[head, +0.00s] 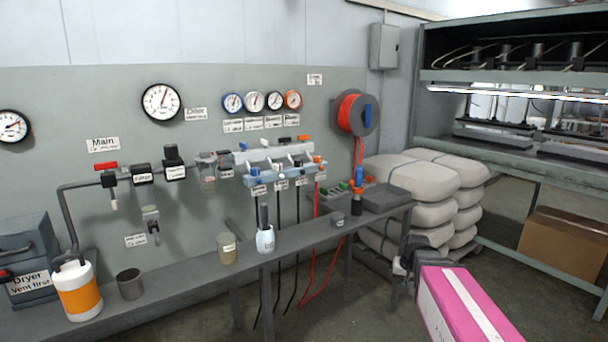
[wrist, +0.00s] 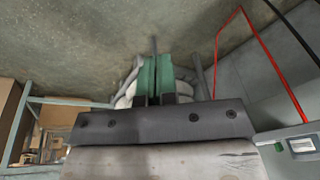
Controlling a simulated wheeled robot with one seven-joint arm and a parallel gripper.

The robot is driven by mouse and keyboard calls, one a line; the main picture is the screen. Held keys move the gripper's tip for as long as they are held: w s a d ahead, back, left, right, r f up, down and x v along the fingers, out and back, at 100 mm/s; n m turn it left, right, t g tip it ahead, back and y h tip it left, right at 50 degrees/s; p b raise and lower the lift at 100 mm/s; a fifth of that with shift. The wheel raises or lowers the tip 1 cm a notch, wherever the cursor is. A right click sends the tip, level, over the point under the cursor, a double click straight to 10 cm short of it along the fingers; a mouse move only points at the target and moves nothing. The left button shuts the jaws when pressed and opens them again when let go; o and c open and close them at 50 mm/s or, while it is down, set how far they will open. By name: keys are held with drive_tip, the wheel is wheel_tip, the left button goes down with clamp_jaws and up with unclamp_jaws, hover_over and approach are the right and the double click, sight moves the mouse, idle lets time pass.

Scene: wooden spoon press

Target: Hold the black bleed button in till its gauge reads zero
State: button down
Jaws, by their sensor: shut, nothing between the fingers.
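The manifold (head: 286,175) is a pale blue block on the grey wall panel, with blue, white, black and orange parts along it. The black button (head: 298,163) is small and dark, between the white and orange ones. The black-rimmed gauge (head: 275,101) hangs above, between a pale-rimmed and an orange-rimmed gauge; its needle is too small to read. My gripper (head: 401,264) is at the lower right in the head view, well to the right of the manifold and touching nothing I can see. In the wrist view its green fingers (wrist: 155,72) are together and empty.
A grey bench (head: 190,268) runs below the manifold, carrying cups and bottles. A red hose reel (head: 356,113) hangs right of the manifold. White sacks (head: 430,172) are stacked behind my gripper. A cardboard box (head: 562,243) sits under the right-hand shelving.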

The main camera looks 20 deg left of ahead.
sight(303, 172)
drive_tip(key=w+a+r+t+y, duration=0.2)
drive_tip(key=w+a+r, duration=0.3)
drive_tip(key=a+r, duration=0.9)
drive_tip(key=w+a+r+n+t+y, duration=0.1)
drive_tip(key=w+a+r, duration=0.4)
drive_tip(key=a+r, duration=1)
drive_tip(key=shift+w+a+r+t+y, duration=0.25)
drive_tip(key=shift+a+t+y, duration=0.25)
drive_tip(key=shift+a+y, duration=0.55)
drive_tip(key=shift+w, duration=0.15)
drive_tip(key=w+a, duration=0.5)
drive_tip(key=a, duration=0.1)
drive_tip(key=shift+w+a, duration=0.3)
drive_tip(key=shift+a, duration=0.1)
drive_tip(key=shift+w+a, duration=0.2)
drive_tip(key=shift+w, duration=0.05)
drive_tip(key=shift+w+a, duration=0.3)
drive_tip(key=shift+a, duration=0.1)
idle(2.3)
